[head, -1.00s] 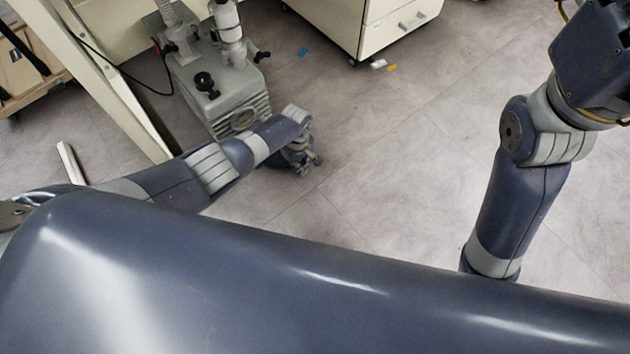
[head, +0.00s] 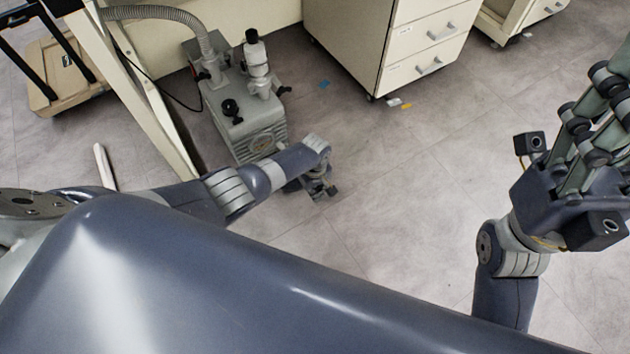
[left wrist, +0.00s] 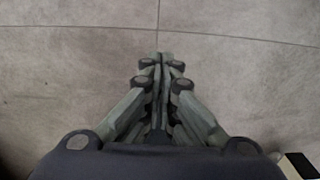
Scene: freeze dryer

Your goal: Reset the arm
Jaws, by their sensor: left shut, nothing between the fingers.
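My left arm reaches in from the left of the head view, and its gripper (head: 328,190) hangs low over the floor, in front of the grey pump. In the left wrist view the left gripper (left wrist: 162,62) has its fingers together with nothing between them, over bare floor tiles. My right gripper (head: 606,95) is raised at the right edge of the head view, fingers pointing up. Its fingertips are partly cut off by the frame, so its opening is unclear.
A grey vacuum pump (head: 232,108) with a hose stands on the floor just behind my left gripper. A white drawer cabinet (head: 375,50) is at the back. A wooden dolly (head: 62,90) is at the far left. The floor (head: 410,185) between my arms is clear.

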